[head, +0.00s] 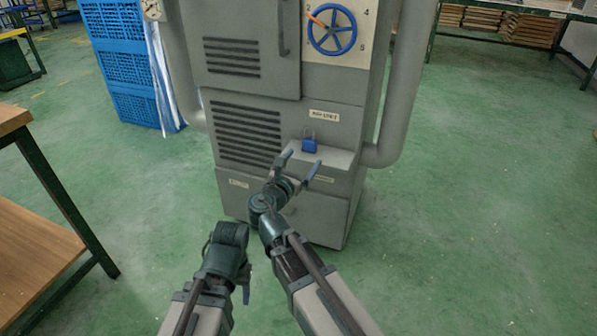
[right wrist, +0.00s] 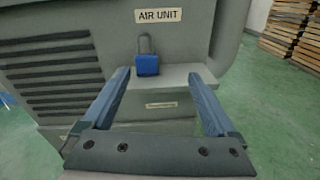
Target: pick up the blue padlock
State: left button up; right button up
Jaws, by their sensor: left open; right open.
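The blue padlock (head: 309,146) stands upright on a grey ledge (head: 337,157) at the front of the cabinet, its grey shackle up. It also shows in the right wrist view (right wrist: 147,65), under the AIR UNIT label. My right gripper (head: 298,165) is open and empty in front of the ledge. In the right wrist view its fingers (right wrist: 158,76) point toward the ledge, with the padlock beyond the fingertips, between them and nearer the left one. My left gripper (head: 228,262) is lower left, apart from the cabinet; it is open, and its fingers are partly hidden.
The grey cabinet (head: 240,85) has vents, a blue handwheel (head: 332,29) and pipes at its sides. Blue crates (head: 115,55) stand at the back left. A wooden-topped table (head: 30,230) is at the left. The green floor (head: 470,200) is clear on the right.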

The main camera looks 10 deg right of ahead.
aim_at(308, 143)
pick_arm(q)
jog(key=f, duration=0.1)
jog(key=f+b, duration=0.1)
jog(key=s+f, duration=0.1)
jog(key=shift+s+a, duration=0.1)
jog(key=shift+a, duration=0.3)
pick_arm(e)
jog(key=w+d, duration=0.1)
jog(key=w, duration=0.1)
jog(key=w+d+f+n, duration=0.1)
jog(key=w, duration=0.1)
jog(key=w+n+t, duration=0.1)
jog(key=w, duration=0.2)
jog(key=shift+w+d+f, duration=0.1)
jog(key=shift+d+f, duration=0.2)
jog(key=shift+d, duration=0.1)
jog(key=shift+w, duration=0.1)
jog(key=x, duration=0.5)
jog(key=shift+w+a+f+b, duration=0.1)
jog(key=shift+w+a+b, duration=0.1)
jog(key=shift+w+b, duration=0.1)
jog(key=shift+s, duration=0.1)
grip_shut()
